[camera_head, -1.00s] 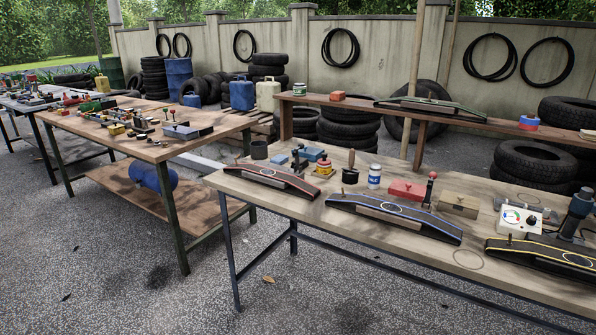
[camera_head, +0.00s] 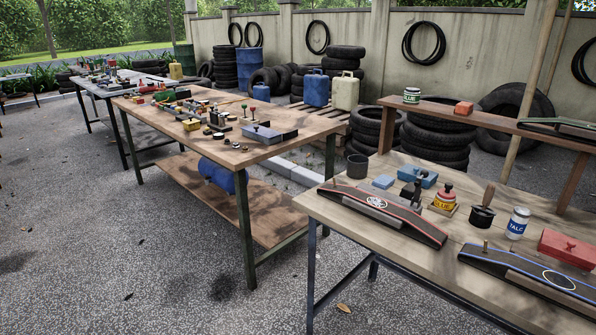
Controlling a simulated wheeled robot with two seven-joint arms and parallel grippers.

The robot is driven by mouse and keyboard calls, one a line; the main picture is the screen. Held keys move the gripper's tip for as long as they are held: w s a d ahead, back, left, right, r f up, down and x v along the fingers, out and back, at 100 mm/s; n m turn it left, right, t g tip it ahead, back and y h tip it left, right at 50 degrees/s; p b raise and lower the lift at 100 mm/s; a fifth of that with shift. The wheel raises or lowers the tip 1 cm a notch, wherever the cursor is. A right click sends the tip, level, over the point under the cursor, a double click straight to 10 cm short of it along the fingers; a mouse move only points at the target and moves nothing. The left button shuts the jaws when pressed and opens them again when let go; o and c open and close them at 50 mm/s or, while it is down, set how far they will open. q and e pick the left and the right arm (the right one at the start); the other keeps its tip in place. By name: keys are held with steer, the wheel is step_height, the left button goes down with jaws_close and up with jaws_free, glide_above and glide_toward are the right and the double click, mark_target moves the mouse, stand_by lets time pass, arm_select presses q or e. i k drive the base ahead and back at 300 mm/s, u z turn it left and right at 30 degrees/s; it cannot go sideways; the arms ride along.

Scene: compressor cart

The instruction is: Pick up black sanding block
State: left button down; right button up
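I cannot pick out a black sanding block with certainty. On the near table at the right lie two long, dark, low pieces: one with a red edge (camera_head: 385,213) and one with a blue edge (camera_head: 530,271), which runs out of the picture. A small dark tool with an upright knob (camera_head: 412,192) stands behind the red-edged piece. The small items on the farther tables are too small to identify clearly. Neither of my grippers is in view.
A middle table (camera_head: 285,155) stands left, with open pavement (camera_head: 110,230) in front.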

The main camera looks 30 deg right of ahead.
mark_target(408, 191)
steer(key=u, duration=0.1)
steer(key=i, duration=1.55)
steer(key=z, duration=0.55)
